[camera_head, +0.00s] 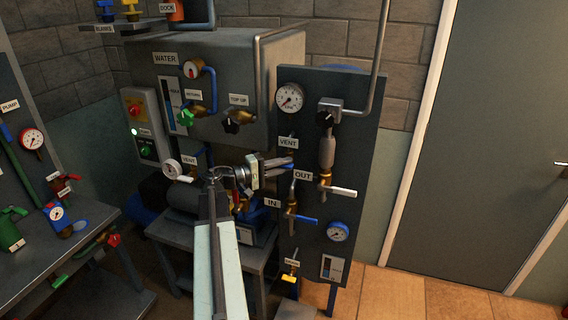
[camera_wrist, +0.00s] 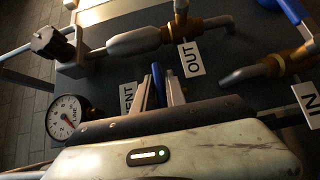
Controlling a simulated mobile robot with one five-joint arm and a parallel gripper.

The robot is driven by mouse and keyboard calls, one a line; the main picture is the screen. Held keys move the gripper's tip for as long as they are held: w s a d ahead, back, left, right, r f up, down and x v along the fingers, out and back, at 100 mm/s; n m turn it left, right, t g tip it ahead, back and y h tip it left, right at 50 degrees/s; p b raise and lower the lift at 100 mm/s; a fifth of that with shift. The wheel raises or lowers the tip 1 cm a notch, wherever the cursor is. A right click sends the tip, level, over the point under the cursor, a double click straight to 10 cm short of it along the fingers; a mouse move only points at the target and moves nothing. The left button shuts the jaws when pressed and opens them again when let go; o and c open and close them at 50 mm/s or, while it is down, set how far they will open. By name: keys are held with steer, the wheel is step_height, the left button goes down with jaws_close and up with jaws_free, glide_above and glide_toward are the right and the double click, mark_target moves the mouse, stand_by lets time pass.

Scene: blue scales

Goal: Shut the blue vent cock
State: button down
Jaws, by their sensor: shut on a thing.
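The blue vent cock's handle (camera_head: 287,166) shows in the head view as a short blue strip at my fingertips, below the VENT label (camera_head: 288,142) on the dark panel. In the wrist view the blue handle (camera_wrist: 158,82) lies between the two grey fingers, beside the partly covered VENT label (camera_wrist: 127,98). My gripper (camera_head: 282,165) is shut on this handle; it also shows in the wrist view (camera_wrist: 162,88). The cock's body is hidden behind my gripper, and I cannot tell how far the handle is turned.
A white-handled OUT valve (camera_head: 342,190) is close on the right. The IN valve's blue handle (camera_head: 306,220) sits below; it also shows in the wrist view (camera_wrist: 292,10). A pressure gauge (camera_head: 290,97) is above. The grey water tank (camera_head: 238,62) stands left of the panel.

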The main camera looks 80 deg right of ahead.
steer(key=c, duration=1.5)
jaws_free()
steer(key=v, duration=0.7)
steer(key=shift+w+a, duration=0.2)
steer(key=shift+w, duration=0.15)
